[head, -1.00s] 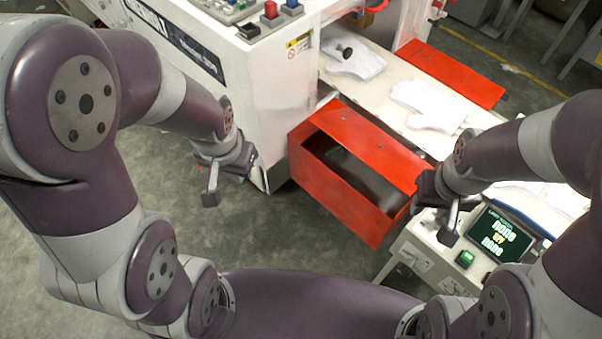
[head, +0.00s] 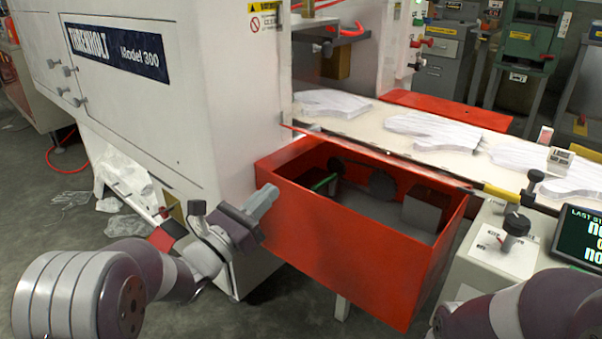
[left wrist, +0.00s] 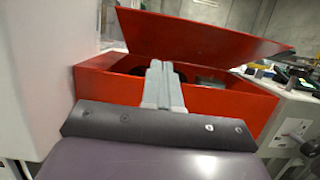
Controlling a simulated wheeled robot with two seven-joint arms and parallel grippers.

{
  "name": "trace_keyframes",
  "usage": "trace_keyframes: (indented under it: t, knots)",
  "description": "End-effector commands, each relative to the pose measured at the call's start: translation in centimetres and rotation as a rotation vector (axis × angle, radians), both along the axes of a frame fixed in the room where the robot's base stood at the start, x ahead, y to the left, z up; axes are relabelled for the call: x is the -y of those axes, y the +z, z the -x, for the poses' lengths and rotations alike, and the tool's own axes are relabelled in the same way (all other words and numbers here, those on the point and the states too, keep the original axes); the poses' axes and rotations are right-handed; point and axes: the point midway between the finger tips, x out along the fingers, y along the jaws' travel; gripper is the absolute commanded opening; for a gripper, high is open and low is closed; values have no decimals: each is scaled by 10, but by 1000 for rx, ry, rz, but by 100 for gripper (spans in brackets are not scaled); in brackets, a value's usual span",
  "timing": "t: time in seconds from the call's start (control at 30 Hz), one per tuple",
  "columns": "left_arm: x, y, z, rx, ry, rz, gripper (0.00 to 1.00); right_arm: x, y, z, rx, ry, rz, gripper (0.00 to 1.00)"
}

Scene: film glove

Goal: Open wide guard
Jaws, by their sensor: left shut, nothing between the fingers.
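The wide guard is a red lid over a red box (head: 345,235). In the left wrist view the lid (left wrist: 200,38) stands raised at a slant above the box (left wrist: 230,101), with a gap between them. In the head view it shows nearly edge-on as a thin line, and the box's inside is visible, with dark parts in it. My left gripper (head: 268,198) is shut and empty at the box's left front corner; I cannot tell whether it touches. Its fingers (left wrist: 163,78) also show before the box in the left wrist view. My right gripper is out of view.
The white machine body (head: 180,120) stands left of the box. A conveyor (head: 375,127) with several white gloves runs behind it. A control panel (head: 500,252) with a black knob and a screen (head: 580,238) stands at the right.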

Motion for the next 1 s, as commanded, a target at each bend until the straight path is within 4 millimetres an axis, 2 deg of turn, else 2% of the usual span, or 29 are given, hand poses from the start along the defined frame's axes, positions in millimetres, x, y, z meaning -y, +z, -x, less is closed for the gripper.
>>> trace_keyframes:
  t: [0.47, 0.6, 0.7, 1.0]
  knots:
    - [54, 32, -74, -1, 1, 3, 0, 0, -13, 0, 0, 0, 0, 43]
    - [59, 52, -81, -2, 2, 3, 0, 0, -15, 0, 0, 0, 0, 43]
    - [62, 59, -85, -4, 2, 3, 0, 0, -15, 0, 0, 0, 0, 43]
    - [63, 64, -86, -5, 2, 4, 0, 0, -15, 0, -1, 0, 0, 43]
